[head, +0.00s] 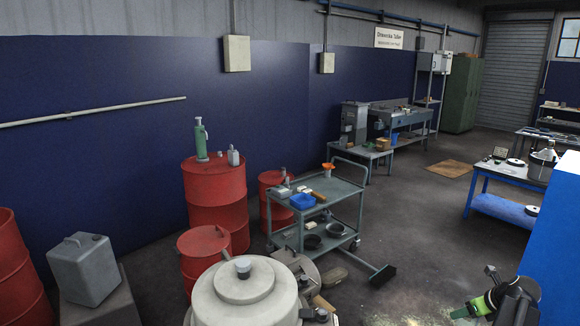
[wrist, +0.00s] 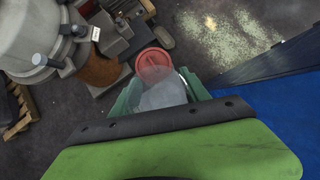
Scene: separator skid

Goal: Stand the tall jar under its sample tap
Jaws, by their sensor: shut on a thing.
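My gripper (wrist: 160,92) is shut on a clear, pale jar (wrist: 162,97) with a red round end (wrist: 153,64), held between its green fingers in the wrist view. I take this for the tall jar. In the head view my gripper (head: 468,310) is at the lower right, and the jar cannot be made out there. The pale separator vessel (wrist: 38,32) is at the upper left of the wrist view, with small tap-like fittings (wrist: 75,31) on its side. The jar is apart from them. The vessel top also shows in the head view (head: 240,285).
Blocks and a brown round pad (wrist: 100,69) lie beside the vessel. A blue cabinet (head: 555,245) stands close to my gripper at the right. A grey cart (head: 335,190) and red drums (head: 215,195) stand behind the vessel. Floor between the cart and cabinet is mostly open, with pale spill specks.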

